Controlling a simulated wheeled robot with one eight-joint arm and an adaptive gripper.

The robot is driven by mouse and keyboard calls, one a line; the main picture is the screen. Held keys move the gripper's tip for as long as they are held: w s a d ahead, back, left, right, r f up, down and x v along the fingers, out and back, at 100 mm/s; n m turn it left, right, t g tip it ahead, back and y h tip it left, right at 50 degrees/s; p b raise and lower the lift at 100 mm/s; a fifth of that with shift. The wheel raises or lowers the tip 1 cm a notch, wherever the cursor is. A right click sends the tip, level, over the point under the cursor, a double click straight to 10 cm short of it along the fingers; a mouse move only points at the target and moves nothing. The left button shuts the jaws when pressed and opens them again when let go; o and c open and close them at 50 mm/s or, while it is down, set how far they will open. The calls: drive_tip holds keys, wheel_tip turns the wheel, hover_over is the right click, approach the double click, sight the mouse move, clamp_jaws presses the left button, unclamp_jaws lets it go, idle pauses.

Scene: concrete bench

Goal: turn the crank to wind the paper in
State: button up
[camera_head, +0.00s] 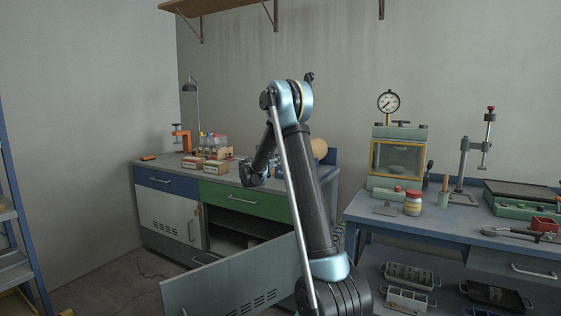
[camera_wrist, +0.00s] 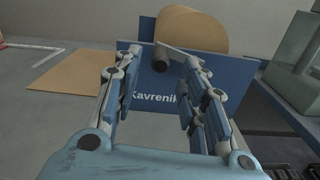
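A brown paper roll (camera_wrist: 196,32) sits in a blue stand (camera_wrist: 150,84) lettered "Kavrenik". The roll also shows at the back of the bench in the head view (camera_head: 319,149). A dark cylindrical crank handle (camera_wrist: 161,56) sticks out in front of the stand, with a thin grey arm (camera_wrist: 182,53) beside it. A flat brown sheet of paper (camera_wrist: 72,71) lies on the bench to the left. My gripper (camera_wrist: 162,61) is open, its fingers spread with the handle between the tips. Contact cannot be told. My arm hides much of this in the head view.
Bottles and small boxes (camera_head: 204,165) stand on the left part of the bench. A green drawer (camera_head: 245,201) is shut; a cabinet door (camera_head: 232,282) hangs open below. A second blue bench (camera_head: 385,219) with a gauge press (camera_head: 398,158) stands to the right.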

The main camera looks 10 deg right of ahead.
drive_tip(key=shift+x, duration=3)
clamp_jaws()
